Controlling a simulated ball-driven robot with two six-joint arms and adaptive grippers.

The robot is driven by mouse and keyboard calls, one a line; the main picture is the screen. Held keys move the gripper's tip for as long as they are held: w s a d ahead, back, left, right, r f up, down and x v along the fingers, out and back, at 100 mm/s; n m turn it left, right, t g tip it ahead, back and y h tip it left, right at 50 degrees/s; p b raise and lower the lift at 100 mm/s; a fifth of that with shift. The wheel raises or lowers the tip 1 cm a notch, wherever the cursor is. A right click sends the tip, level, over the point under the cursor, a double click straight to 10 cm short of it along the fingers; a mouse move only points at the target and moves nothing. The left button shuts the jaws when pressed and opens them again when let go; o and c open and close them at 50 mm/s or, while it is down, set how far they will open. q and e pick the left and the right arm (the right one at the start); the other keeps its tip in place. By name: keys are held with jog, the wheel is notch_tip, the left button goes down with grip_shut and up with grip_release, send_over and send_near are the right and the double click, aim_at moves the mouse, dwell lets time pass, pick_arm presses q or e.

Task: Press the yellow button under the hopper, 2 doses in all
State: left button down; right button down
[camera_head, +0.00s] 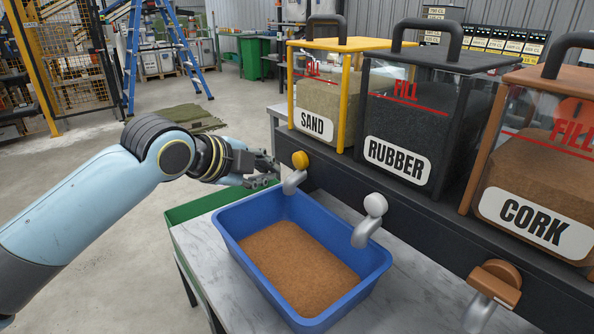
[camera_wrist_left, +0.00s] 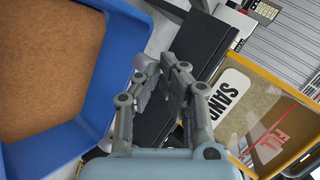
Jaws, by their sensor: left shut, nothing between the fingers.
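The yellow button (camera_head: 300,160) sits on the dark front rail below the yellow-framed hopper labelled SAND (camera_head: 330,108), above a metal spout (camera_head: 293,182). My left gripper (camera_head: 274,172) is shut and empty, just left of the button in the head view; I cannot tell whether it touches. In the wrist view its fingers (camera_wrist_left: 163,66) point toward the dark rail, and I cannot make out the button there. The SAND hopper (camera_wrist_left: 262,110) is at the right of that view. A blue tray (camera_head: 230,243) holding brown granules stands below the spouts. My right gripper is out of view.
The tray stands on a marble-look table (camera_head: 205,262). A green container (camera_head: 200,207) is behind it; open floor is at the left.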

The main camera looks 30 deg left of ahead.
aim_at(300, 161)
pick_arm(q)
jog(key=shift+w+d, duration=0.25)
jog(key=shift+w, duration=0.35)
jog(key=shift+w+d, duration=0.25)
jog(key=shift+w, duration=0.35)
jog(key=shift+w, duration=0.1)
dwell(0.5)
jog(key=shift+w+d, duration=0.15)
jog(key=shift+w, duration=0.1)
dwell(0.4)
jog(key=shift+w+d, duration=0.2)
jog(key=shift+w, duration=0.4)
dwell(0.9)
